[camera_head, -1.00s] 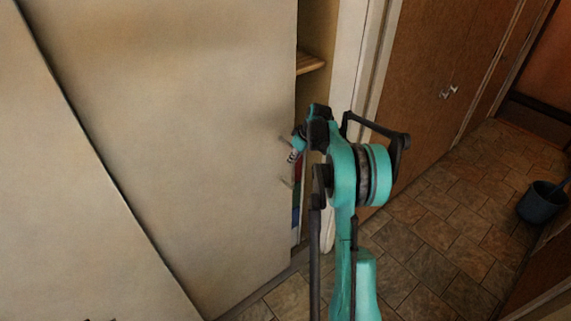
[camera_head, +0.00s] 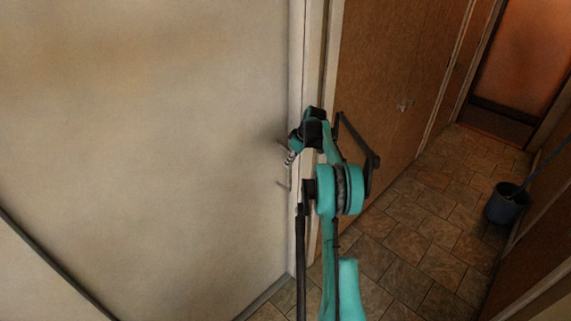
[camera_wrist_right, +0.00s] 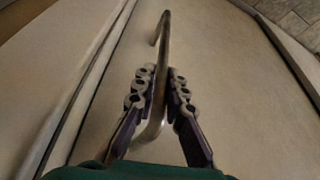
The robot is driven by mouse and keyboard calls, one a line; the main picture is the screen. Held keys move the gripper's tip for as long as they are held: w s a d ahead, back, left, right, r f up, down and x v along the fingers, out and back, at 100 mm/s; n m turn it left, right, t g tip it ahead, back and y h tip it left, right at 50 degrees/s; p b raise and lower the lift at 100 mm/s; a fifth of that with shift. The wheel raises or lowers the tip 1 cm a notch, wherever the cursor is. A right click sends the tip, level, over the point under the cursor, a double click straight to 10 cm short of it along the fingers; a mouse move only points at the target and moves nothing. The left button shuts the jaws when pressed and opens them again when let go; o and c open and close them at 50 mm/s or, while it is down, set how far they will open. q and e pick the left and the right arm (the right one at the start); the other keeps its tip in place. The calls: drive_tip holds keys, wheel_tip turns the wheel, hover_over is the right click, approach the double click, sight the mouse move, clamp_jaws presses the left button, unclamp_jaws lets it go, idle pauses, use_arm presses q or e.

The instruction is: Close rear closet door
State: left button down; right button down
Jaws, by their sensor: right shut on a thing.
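The closet door (camera_head: 150,130) is a large cream panel filling the left of the head view. Its right edge now lies against the pale door frame (camera_head: 309,60), and no closet interior shows there. A thin metal bar handle (camera_head: 283,184) stands near that edge. My right gripper (camera_head: 291,154), on a teal and black arm, is at the handle. In the right wrist view, its fingers (camera_wrist_right: 161,88) are shut around the handle bar (camera_wrist_right: 162,45), one on each side. My left gripper is not in view.
A brown wooden door (camera_head: 390,90) with a small handle is right of the frame. Stone-tile floor (camera_head: 440,215) runs down a corridor, mostly free. A dark blue bucket (camera_head: 506,205) stands at the right.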

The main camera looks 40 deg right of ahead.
drive_tip(key=shift+d+r, duration=0.1)
drive_tip(key=shift+d, duration=0.15)
drive_tip(key=c, duration=1.9)
unclamp_jaws()
drive_tip(key=o, duration=0.3)
drive_tip(key=shift+o, duration=0.2)
drive_tip(key=shift+d, duration=0.1)
drive_tip(key=v, duration=1.2)
